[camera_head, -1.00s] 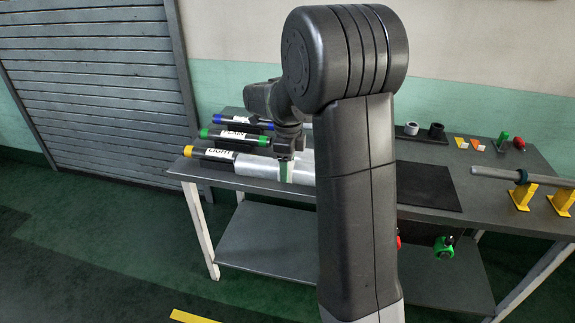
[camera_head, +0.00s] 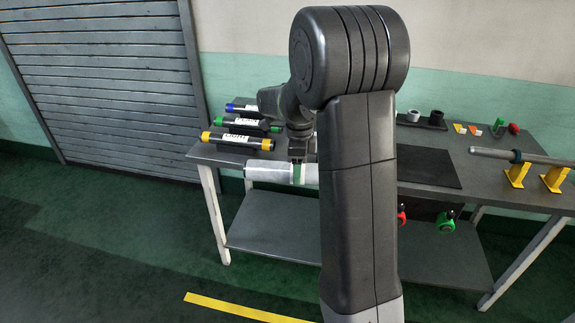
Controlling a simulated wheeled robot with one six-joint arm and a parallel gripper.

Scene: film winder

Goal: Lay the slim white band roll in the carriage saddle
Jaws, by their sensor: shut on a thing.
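My gripper (camera_head: 298,172) is shut around a white roll (camera_head: 266,172), at a green stripe near the roll's visible right part. The roll is level and hangs in front of the table's (camera_head: 225,157) front edge, left of my arm. My arm hides its right end. I cannot make out a carriage saddle for certain.
At right, a grey bar (camera_head: 540,157) rests by yellow stands (camera_head: 516,174). A dark mat (camera_head: 430,172) lies mid-table. A lower shelf (camera_head: 270,240) is bare.

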